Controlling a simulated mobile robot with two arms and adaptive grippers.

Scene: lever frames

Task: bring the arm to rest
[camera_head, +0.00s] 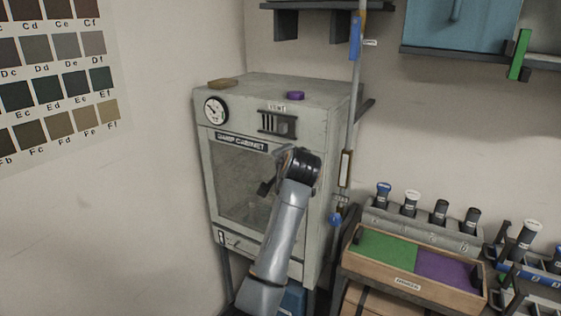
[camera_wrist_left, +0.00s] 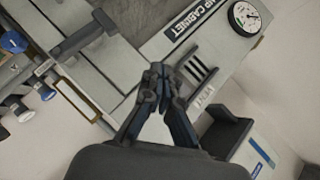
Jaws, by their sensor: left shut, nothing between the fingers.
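My left arm rises from the bottom middle of the head view, with its gripper (camera_head: 268,187) in front of the damp cabinet (camera_head: 230,133). Whether it touches the cabinet cannot be told there. In the left wrist view the gripper's fingers (camera_wrist_left: 157,77) are together, with nothing between them. Beyond the fingers, the cabinet's front shows turned, with its vent (camera_wrist_left: 198,68), name label (camera_wrist_left: 190,24) and round gauge (camera_wrist_left: 245,17). A dark handle (camera_wrist_left: 82,40) lies to the upper left of the fingertips. My right gripper is not in view.
A wooden tray (camera_head: 407,284) with green and purple sections stands at the lower right. Behind it is a rack (camera_head: 425,228) of capped bottles. An upright pole (camera_head: 350,120) stands by the cabinet's right side. The wall at the left is clear of objects below its colour chart (camera_head: 60,80).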

